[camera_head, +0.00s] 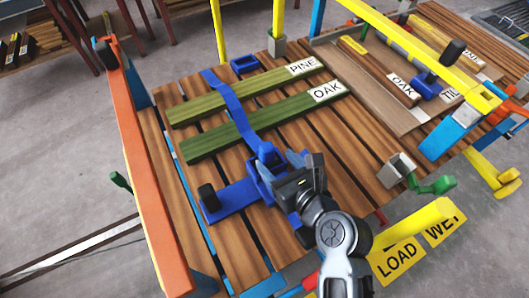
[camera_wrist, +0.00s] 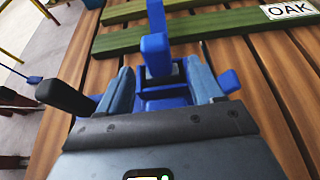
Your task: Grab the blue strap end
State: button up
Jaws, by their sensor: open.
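A blue strap (camera_head: 232,107) runs over two green boards, marked PINE (camera_head: 250,86) and OAK (camera_head: 270,124), down to a blue buckle (camera_head: 262,172) on the wooden deck. In the wrist view the strap (camera_wrist: 157,16) comes down to an upright blue block (camera_wrist: 155,50), which may be the strap end; I cannot tell for sure. My gripper (camera_head: 288,162) is open at the buckle. In the wrist view my gripper (camera_wrist: 162,82) has one finger on each side of the blue parts, and I cannot tell whether it touches them. The buckle's lower part is partly hidden by my gripper.
A black-knobbed lever (camera_head: 207,196) stands left of the buckle. An orange beam (camera_head: 140,160) edges the deck's left side; a yellow rail (camera_head: 420,45) crosses the upper right. A brown OAK board (camera_head: 380,70) lies at right. Bare deck lies right of the gripper.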

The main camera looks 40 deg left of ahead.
aim_at(263, 148)
jog(key=x, duration=0.7)
jog(key=shift+a+r, duration=0.3)
jog(key=shift+c, duration=0.2)
jog(key=c, duration=1.1)
